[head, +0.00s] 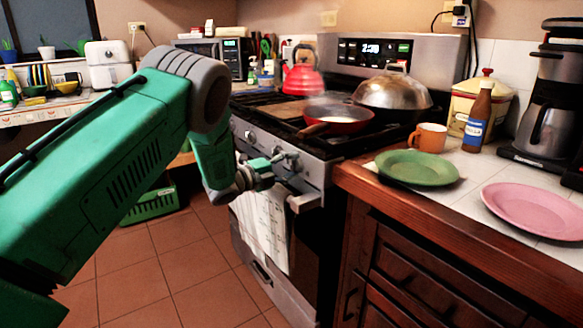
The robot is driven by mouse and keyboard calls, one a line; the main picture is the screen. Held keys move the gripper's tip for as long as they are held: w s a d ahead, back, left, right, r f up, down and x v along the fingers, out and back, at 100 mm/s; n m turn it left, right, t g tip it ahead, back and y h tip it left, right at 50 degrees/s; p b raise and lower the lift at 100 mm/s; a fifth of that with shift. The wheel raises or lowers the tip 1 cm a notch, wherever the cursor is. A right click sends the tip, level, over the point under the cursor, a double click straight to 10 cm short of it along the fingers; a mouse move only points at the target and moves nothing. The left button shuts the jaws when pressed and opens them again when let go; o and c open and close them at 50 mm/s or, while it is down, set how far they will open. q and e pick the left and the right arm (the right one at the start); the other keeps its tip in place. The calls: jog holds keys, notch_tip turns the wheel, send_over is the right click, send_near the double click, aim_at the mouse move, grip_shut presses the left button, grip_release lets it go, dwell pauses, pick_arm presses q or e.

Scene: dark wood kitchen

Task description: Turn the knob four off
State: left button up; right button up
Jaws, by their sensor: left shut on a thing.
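The stove's control knobs sit in a row on the steel front panel, below the burners. One knob (249,136) shows clear to the left of my gripper. My left gripper (276,163) is at the right part of the panel, shut on a knob there. The fingers partly hide that knob, and its turn angle is too small to read. I cannot tell for certain which number it bears. My right gripper is not in view.
A red pan (337,121) and a covered pan (391,96) stand on the stove, with a red kettle (303,77) behind. A white towel (265,225) hangs from the oven handle (306,203) just below my gripper. The counter (440,205) with plates juts out at right.

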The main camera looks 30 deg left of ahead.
pick_arm(q)
jog(key=o, duration=1.1)
jog(key=shift+s+d+f, duration=0.1)
jog(key=shift+d+f, duration=0.05)
jog(key=shift+f, duration=0.1)
jog(key=v, duration=1.2)
